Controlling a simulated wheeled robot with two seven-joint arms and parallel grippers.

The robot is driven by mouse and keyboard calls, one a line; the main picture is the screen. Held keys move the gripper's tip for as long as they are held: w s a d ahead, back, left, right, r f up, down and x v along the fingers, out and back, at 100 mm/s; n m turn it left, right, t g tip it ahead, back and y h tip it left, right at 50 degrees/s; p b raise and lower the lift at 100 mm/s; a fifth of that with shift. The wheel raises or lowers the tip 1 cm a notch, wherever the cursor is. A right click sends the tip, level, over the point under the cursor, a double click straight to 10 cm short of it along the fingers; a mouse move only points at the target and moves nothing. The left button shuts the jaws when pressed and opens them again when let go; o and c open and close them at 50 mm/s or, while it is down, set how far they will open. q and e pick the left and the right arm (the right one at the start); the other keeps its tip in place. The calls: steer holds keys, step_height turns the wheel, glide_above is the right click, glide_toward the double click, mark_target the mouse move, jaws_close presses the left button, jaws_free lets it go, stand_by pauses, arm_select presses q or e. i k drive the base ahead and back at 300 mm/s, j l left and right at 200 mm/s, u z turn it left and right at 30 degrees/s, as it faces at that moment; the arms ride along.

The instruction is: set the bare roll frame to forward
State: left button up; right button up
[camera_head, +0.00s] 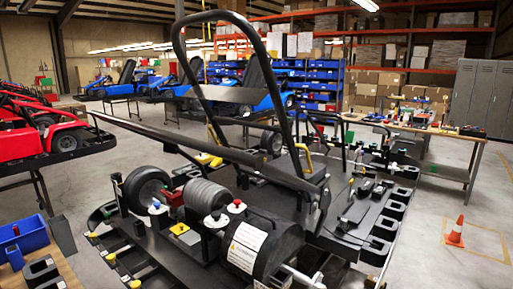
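A bare black tubular roll frame (272,85) stands raised on the near kart (345,222). Its rounded top is at the upper left of its legs, so the hoop looks tilted. A flat dark crossbar (224,94) seems to span it, partly against the blue karts behind. Its right leg runs down to a dark bracket (316,190) near the middle of the kart. A long dark bar (200,147) crosses low in front from the left to this bracket. Which end of the kart is forward is hard to tell. Neither of my grippers is in view.
The kart carries a wheel (147,189), a ribbed grey cylinder (205,196) and a labelled black drum (262,243). A workbench (447,142) stands behind right. An orange cone (455,231) stands on open floor at right. Red karts (40,140) stand at left, with a blue bin (22,238) nearer.

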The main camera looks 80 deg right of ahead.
mark_target(251, 96)
steer(key=z, duration=3.05)
steer(key=i+u, duration=0.15)
